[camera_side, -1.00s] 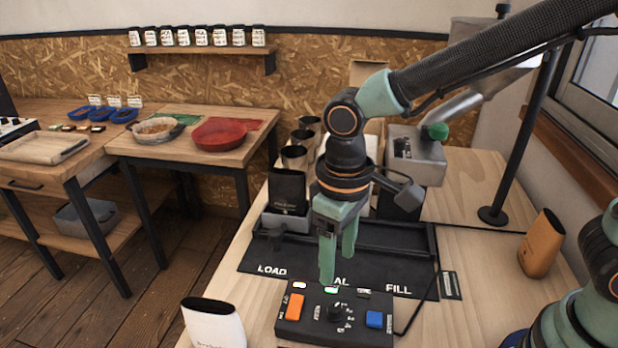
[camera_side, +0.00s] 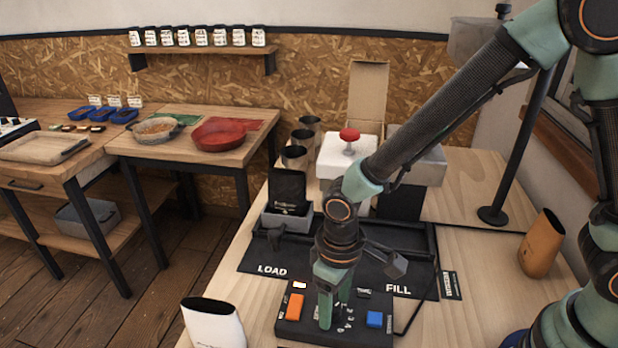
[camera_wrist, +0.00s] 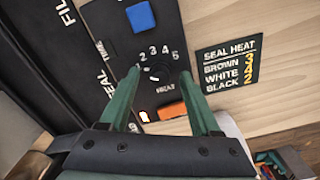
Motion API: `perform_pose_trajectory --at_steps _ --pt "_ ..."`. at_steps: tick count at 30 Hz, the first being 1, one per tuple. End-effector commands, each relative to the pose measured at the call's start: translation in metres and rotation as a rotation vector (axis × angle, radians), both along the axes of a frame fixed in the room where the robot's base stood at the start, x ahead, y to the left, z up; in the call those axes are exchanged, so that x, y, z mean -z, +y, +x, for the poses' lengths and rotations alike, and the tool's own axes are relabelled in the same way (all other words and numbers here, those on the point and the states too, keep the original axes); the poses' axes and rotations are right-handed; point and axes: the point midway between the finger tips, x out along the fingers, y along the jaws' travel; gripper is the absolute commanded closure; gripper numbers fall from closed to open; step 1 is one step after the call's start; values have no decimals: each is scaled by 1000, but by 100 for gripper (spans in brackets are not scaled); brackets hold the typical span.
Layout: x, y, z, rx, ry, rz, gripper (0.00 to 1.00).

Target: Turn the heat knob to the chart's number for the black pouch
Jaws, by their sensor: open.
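The dark control panel (camera_side: 353,335) lies at the bench front. Its black heat knob (camera_wrist: 158,76) is ringed by the numbers 1 to 5 in the wrist view; its pointer setting is hard to tell. My gripper (camera_side: 334,316) is open and low over the panel, its fingers (camera_wrist: 160,74) on either side of the knob; I cannot tell whether they touch it. The seal heat chart (camera_wrist: 227,65) lists brown, white and black; the black row looks like 2. The black pouch (camera_side: 287,186) stands upright in a grey holder behind the LOAD mark.
An orange switch (camera_side: 294,306) and a blue button (camera_side: 374,319) flank the knob. A white pouch (camera_side: 213,325) stands at front left, a brown pouch (camera_side: 541,245) at right. A white box with a red knob (camera_side: 349,134) stands behind.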

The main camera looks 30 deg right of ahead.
Motion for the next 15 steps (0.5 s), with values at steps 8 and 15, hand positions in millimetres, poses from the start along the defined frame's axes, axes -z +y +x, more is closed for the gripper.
perform_pose_trajectory --at_steps 8,15 --pt "0 0 0 0 0 0 97" --pt "0 0 0 9 0 0 100"
